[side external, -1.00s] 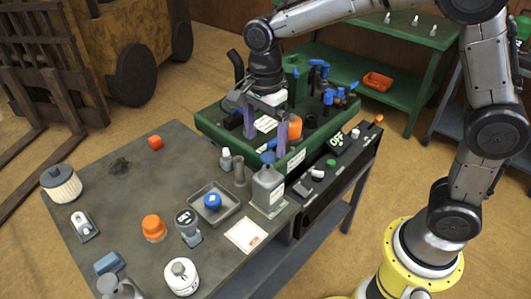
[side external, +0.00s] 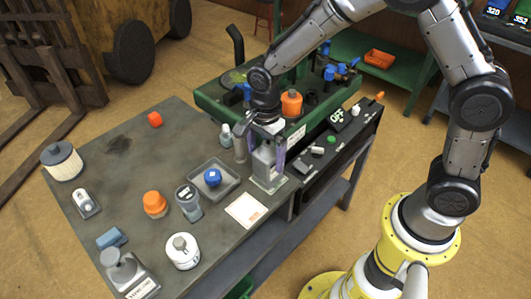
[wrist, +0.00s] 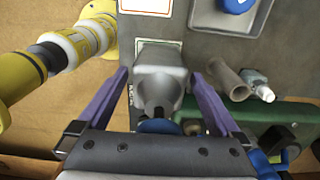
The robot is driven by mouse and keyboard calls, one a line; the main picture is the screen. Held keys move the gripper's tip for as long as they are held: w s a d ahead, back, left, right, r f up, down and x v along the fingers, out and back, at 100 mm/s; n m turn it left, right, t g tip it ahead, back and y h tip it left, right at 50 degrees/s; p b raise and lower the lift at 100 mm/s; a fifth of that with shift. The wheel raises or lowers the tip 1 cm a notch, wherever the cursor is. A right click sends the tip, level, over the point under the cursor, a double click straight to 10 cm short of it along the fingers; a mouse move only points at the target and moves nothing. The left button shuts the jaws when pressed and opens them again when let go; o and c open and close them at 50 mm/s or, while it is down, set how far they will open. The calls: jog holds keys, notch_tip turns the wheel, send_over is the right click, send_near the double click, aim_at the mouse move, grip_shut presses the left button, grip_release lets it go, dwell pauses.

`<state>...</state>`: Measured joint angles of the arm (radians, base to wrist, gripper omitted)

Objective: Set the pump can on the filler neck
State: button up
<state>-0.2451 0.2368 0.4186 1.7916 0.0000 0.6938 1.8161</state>
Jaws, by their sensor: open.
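The pump can (side external: 264,163) is a grey, square-shouldered bottle standing upright on a pale label at the right edge of the dark bench. In the wrist view the can (wrist: 160,70) shows between the two purple fingers, with its dark neck and blue top (wrist: 160,126) close to my palm. My gripper (side external: 265,154) is open, pointing down, with one finger on each side of the can. Gaps show between the can and both fingers. The green machine deck (side external: 212,115) behind bears an orange cap (side external: 291,103) and dark upright fittings; I cannot tell which is the filler neck.
Close by stand a grey tray with a blue cap (side external: 212,177), a small bottle (side external: 225,135) and a grey cylinder (side external: 240,150). A black control panel (side external: 320,165) lies to the right.

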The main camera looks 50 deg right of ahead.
aim_at(265, 144)
jog(key=shift+c, duration=0.3)
grip_shut()
jog(key=shift+w+r, duration=0.1)
jog(key=shift+r, duration=1.5)
jog(key=shift+r, duration=6.75)
